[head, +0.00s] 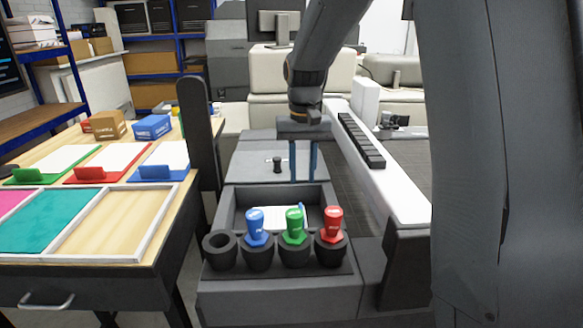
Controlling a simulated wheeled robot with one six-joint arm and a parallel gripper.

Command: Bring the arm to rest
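My arm reaches down from the top of the head view. My gripper (304,178) points downward with its two blue fingers apart and nothing visible between them. It is above the far side of a grey bin (240,205); the exact height is hard to tell. In front of the bin, a blue stamp (256,228), a green stamp (294,226) and a red stamp (333,225) stand upright in black cups. The cup (220,250) at the left end is empty. White paper or cards (270,214) lie in the bin, partly hidden by the stamps.
A wooden table (170,232) at left holds clipboards with green, red and blue clips, a framed coloured panel, and brown (107,125) and blue (152,127) boxes. A dark post (197,140) stands left of the gripper. A white rail (375,170) runs along its right.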

